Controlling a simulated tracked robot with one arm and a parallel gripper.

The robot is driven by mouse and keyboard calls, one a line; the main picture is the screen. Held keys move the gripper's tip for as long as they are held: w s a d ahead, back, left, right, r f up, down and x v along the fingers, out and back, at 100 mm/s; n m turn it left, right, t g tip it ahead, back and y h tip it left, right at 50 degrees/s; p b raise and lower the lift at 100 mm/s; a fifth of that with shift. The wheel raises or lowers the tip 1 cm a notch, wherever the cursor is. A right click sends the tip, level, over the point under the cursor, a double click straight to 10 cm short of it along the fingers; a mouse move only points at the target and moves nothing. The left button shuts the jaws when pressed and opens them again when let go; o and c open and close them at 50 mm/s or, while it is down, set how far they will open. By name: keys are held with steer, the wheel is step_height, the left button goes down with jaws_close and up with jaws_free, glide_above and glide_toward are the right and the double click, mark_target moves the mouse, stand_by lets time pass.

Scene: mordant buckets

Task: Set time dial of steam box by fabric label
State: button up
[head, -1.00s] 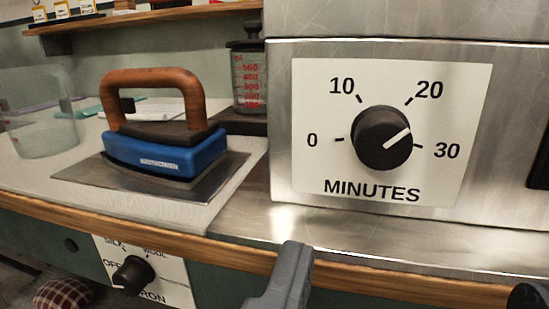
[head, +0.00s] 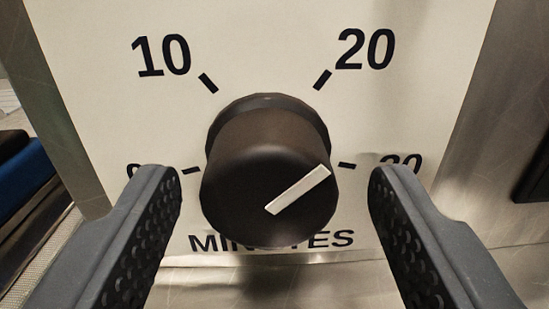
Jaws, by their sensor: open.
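The black time dial (head: 245,170) of the steam box fills the middle of the view. Its white pointer line (head: 298,190) points up and right, between the 20 and 30 marks and nearer 30. The white scale plate (head: 265,45) reads 10 and 20 above the knob and MINUTES below; my fingers partly cover the 0 and the 30. My gripper (head: 274,190) is open, one finger on each side of the knob, with a visible gap on both sides. No fabric label is in view.
The steel front of the steam box (head: 475,130) shows right of the plate. A dark part (head: 533,170) sits at the far right edge. The blue iron (head: 28,185) shows partly at the left edge.

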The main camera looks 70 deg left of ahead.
steer(key=shift+a, duration=0.1)
steer(key=shift+c, duration=0.3)
steer(key=c, duration=0.9)
steer(key=shift+c, duration=0.2)
steer(key=shift+w, duration=0.1)
steer(key=shift+r+n+b, duration=0.1)
steer(key=shift+n+b, duration=0.45)
steer(key=shift+n, duration=0.45)
steer(key=o, duration=1)
steer(key=shift+w, duration=0.1)
